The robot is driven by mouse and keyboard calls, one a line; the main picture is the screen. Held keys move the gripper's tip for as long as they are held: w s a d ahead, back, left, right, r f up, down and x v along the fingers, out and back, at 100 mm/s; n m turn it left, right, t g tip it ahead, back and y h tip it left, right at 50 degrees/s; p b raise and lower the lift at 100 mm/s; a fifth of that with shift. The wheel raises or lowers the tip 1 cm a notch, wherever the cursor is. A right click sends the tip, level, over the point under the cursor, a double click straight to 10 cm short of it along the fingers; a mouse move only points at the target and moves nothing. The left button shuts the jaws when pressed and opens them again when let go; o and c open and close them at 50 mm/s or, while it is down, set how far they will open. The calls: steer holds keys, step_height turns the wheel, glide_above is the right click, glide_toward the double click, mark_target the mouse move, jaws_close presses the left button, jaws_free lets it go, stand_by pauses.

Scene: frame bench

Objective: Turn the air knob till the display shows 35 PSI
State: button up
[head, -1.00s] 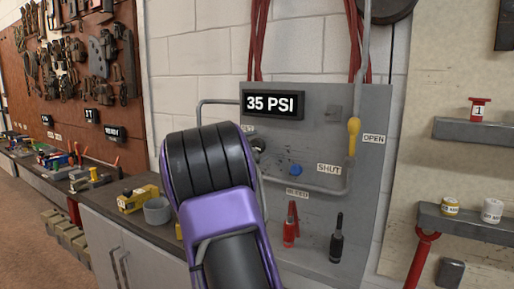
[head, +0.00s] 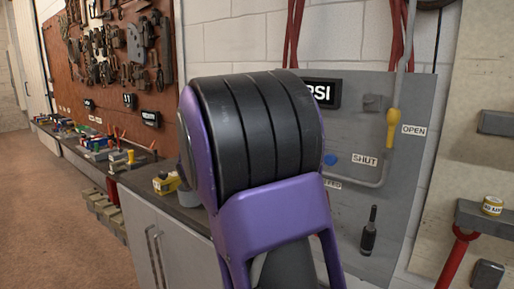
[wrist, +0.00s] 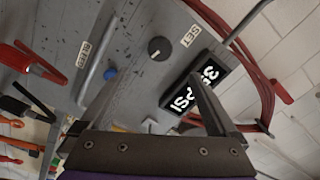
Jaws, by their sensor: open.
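The black round knob (wrist: 160,48) by the SET label (wrist: 190,35) shows in the wrist view; my arm hides it in the head view. The black display (wrist: 176,92) is partly covered by a finger in the wrist view, where a 3 and PSI can be read. In the head view only the end of the display (head: 322,94) shows past my arm. My gripper (wrist: 150,80) is open and empty, with its fingers spread below the knob in the picture. The knob is apart from both fingers.
A blue knob (head: 330,160), a pipe and a yellow lever (head: 392,128) are on the grey panel (head: 405,165). A black-handled tool (head: 369,230) stands at its lower part. Red hoses (wrist: 262,85) hang close by the display. The bench at left holds a yellow item (head: 166,184).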

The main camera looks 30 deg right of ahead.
steer(key=shift+v, duration=1.1)
